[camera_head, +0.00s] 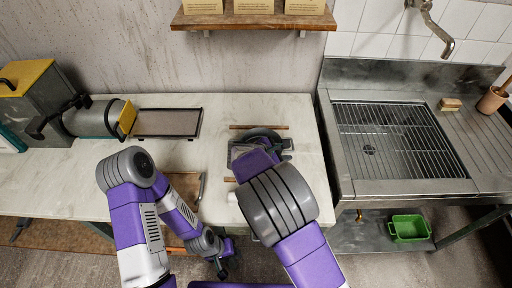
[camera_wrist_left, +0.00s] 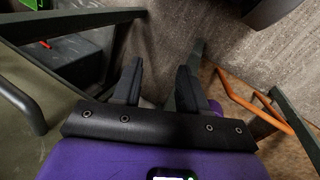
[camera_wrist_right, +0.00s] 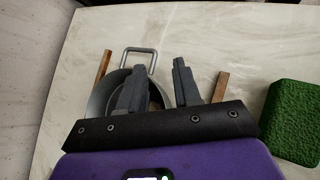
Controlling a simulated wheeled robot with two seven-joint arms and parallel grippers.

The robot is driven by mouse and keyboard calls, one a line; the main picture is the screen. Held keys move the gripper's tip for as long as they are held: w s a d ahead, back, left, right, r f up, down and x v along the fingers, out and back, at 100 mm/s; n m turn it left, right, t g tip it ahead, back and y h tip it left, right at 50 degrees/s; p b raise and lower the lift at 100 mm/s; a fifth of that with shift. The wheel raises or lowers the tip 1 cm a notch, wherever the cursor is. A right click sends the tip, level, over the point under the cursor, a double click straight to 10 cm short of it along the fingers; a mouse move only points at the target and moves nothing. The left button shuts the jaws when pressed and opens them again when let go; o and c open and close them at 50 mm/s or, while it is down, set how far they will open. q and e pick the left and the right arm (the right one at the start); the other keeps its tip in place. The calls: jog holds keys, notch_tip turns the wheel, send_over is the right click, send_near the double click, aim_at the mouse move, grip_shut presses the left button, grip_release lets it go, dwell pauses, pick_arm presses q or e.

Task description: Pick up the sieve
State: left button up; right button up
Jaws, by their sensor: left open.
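The sieve (camera_head: 262,132), a round grey metal pan, is at the front middle of the counter, mostly hidden by my right arm. In the right wrist view the sieve (camera_wrist_right: 98,98) shows its curved wall and a wire loop handle, beside wooden strips. My right gripper (camera_wrist_right: 158,72) is over the sieve, fingers apart, with part of the rim and loop behind them; I cannot tell whether they touch it. My left gripper (camera_head: 222,268) hangs low in front of the counter, away from the sieve. In the left wrist view its fingers (camera_wrist_left: 158,68) are apart and empty.
A green textured block (camera_wrist_right: 290,122) lies right of my right gripper. A steel sink (camera_head: 400,140) stands right. A shelf (camera_head: 253,21) hangs above.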

jog(key=s+a+n+t, duration=0.1)
jog(key=a, duration=0.1)
jog(key=s+a+n+h, duration=0.1)
jog(key=a, duration=0.1)
jog(key=s+a+f+n+t, duration=0.1)
jog(key=a, duration=0.2)
jog(key=shift+s+t+h+b, duration=0.3)
jog(key=shift+s+h+b, duration=0.05)
jog(key=shift+h+b, duration=0.05)
jog(key=b+x, duration=0.2)
jog(key=x, duration=0.4)
jog(key=shift+w+d+f, duration=0.1)
jog(key=shift+d+f, duration=0.1)
jog(key=shift+f, duration=0.05)
jog(key=shift+w+d, duration=0.25)
jog(key=shift+w, duration=0.05)
jog(key=shift+c, duration=0.2)
grip_shut()
